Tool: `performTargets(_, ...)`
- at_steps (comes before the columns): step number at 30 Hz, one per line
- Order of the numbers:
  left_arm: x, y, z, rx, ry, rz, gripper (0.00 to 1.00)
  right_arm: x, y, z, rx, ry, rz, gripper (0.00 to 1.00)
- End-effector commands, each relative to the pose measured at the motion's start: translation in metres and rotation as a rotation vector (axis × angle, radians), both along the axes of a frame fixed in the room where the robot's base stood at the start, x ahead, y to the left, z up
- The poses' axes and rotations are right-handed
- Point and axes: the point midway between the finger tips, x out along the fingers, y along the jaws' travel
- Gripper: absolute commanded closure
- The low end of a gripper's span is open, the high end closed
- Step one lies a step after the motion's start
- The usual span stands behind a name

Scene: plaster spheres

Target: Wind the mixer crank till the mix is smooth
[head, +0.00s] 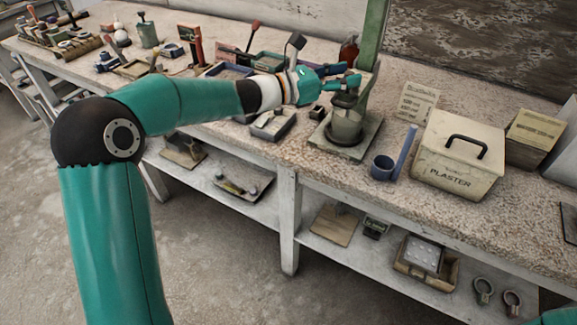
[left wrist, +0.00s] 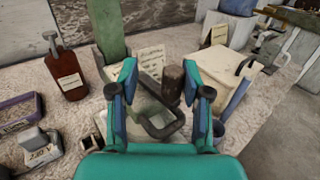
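The mixer stands on the bench with a grey pot (head: 347,126) on a green base plate, beside a tall green post (head: 374,35). My left gripper (head: 352,80) is above the pot, at the top of the mixer. In the left wrist view, the crank's dark upright handle (left wrist: 173,84) stands between my open left fingers (left wrist: 163,82), closer to the right finger, with a clear gap on the left. The bent grey crank arm (left wrist: 165,128) lies below it. The mix inside the pot cannot be made out. My right gripper is out of view.
A plaster box (head: 458,160) and a blue cup (head: 382,167) stand right of the mixer. A brown bottle (left wrist: 70,75) stands left of the post in the left wrist view. Trays and tools crowd the bench further left. A shelf (head: 225,180) runs underneath.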

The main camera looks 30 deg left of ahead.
Motion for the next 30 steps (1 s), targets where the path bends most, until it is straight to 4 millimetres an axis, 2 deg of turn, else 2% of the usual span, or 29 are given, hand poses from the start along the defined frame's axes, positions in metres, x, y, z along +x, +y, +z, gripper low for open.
performTargets(1, 0.000, 0.004, 0.006, -0.001, 0.007, -0.022, 0.53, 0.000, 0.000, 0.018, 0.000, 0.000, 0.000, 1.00)
performTargets(3, -0.014, 0.014, -0.002, -0.001, 0.001, -0.016, 0.53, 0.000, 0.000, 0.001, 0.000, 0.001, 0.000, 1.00)
performTargets(26, -0.131, 0.111, -0.001, 0.000, 0.002, -0.013, 0.53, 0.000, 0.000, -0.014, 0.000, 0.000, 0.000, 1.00)
performTargets(30, -0.128, 0.101, -0.029, 0.045, 0.043, -0.033, 0.53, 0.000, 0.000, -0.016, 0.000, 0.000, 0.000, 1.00)
